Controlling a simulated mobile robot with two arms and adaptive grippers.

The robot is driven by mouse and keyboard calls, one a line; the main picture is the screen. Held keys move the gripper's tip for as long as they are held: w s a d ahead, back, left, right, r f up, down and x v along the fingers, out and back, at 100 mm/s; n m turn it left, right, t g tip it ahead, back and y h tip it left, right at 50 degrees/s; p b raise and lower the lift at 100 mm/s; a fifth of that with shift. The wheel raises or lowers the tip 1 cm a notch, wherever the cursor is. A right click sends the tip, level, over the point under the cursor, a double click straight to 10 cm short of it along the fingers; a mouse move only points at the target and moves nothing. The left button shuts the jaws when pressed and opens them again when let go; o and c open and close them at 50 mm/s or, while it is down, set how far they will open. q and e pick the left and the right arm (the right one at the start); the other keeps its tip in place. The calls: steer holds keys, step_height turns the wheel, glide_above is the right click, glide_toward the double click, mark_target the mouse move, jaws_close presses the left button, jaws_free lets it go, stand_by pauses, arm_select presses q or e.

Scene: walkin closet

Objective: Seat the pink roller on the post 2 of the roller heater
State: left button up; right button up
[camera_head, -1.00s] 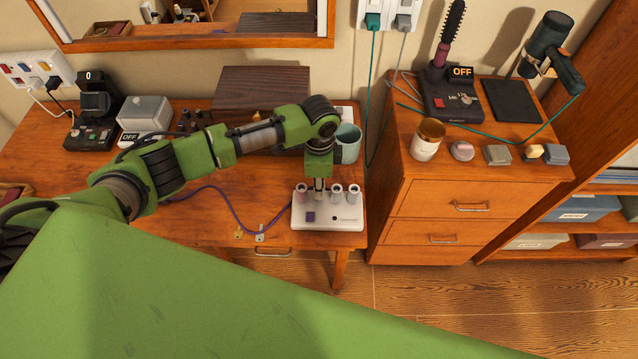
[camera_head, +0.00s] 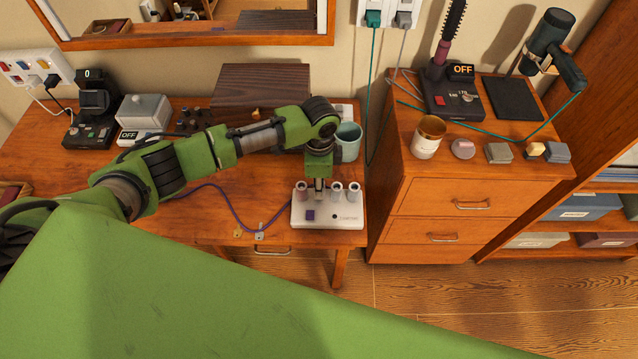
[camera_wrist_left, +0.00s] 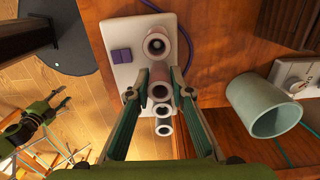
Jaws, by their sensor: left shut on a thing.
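The roller heater (camera_head: 327,217) is a white base with a purple switch, near the front right of the wooden table. It also shows in the left wrist view (camera_wrist_left: 119,72). My left gripper (camera_head: 319,192) points down over it, shut on the pink roller (camera_wrist_left: 160,91), which stands in line with the other rollers. Its lower end is hidden, so I cannot tell how deep it sits on its post. A pinkish roller (camera_head: 301,189) stands to its left; two greyish rollers (camera_head: 337,190) (camera_head: 354,190) stand to its right. What looks like my right gripper (camera_wrist_left: 62,98) shows small in the left wrist view.
A teal cup (camera_head: 348,143) stands close behind the heater. A purple cord (camera_head: 235,207) runs left from it. A brown box (camera_head: 262,88) is at the back. The drawer unit (camera_head: 430,205) at right carries a jar, a hot brush and several small blocks.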

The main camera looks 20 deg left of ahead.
arm_select(q)
steer(key=shift+f+b, duration=0.4)
steer(key=shift+f, duration=0.4)
stand_by(0.4)
steer(key=o, duration=1.1)
steer(key=shift+o, duration=0.2)
step_height(320, 180, up, 12)
